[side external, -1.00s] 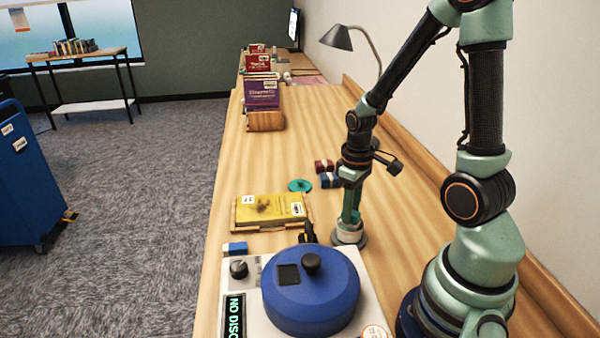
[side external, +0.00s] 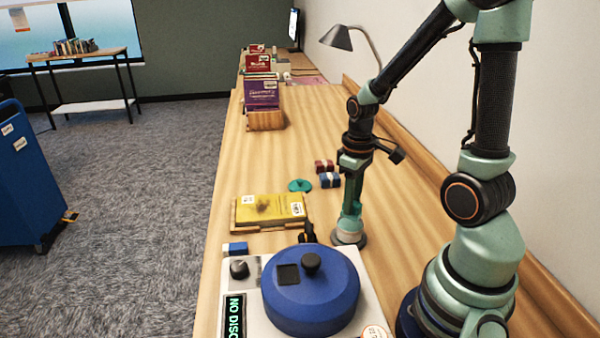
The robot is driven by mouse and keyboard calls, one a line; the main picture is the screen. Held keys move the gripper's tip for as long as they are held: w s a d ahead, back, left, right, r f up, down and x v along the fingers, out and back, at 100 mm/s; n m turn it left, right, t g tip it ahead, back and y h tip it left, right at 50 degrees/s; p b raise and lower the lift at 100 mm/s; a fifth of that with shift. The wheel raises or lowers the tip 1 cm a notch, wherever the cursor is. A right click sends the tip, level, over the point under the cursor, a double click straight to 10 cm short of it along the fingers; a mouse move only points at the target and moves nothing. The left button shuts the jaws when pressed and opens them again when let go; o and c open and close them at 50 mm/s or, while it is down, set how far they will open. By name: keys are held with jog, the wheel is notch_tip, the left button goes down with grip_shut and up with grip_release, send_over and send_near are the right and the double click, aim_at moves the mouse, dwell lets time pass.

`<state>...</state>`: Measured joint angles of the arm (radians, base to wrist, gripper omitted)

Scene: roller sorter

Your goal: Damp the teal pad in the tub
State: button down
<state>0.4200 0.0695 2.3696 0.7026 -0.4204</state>
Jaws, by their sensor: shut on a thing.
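The jaws are shut on a narrow green-teal piece, which looks like the teal pad (side external: 351,208). Its lower end is at the tub's mouth; I cannot tell whether it touches the inside. A flat teal disc with a small raised middle (side external: 300,185) lies on the bench to the left of the gripper.
A yellow book (side external: 270,208) with a dark smudge lies on a wooden stand. A white machine with a round blue lid (side external: 311,290) fills the front. The bench beyond is clear up to the purple books (side external: 262,94).

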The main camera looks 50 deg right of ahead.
jog(key=shift+r, duration=2.15)
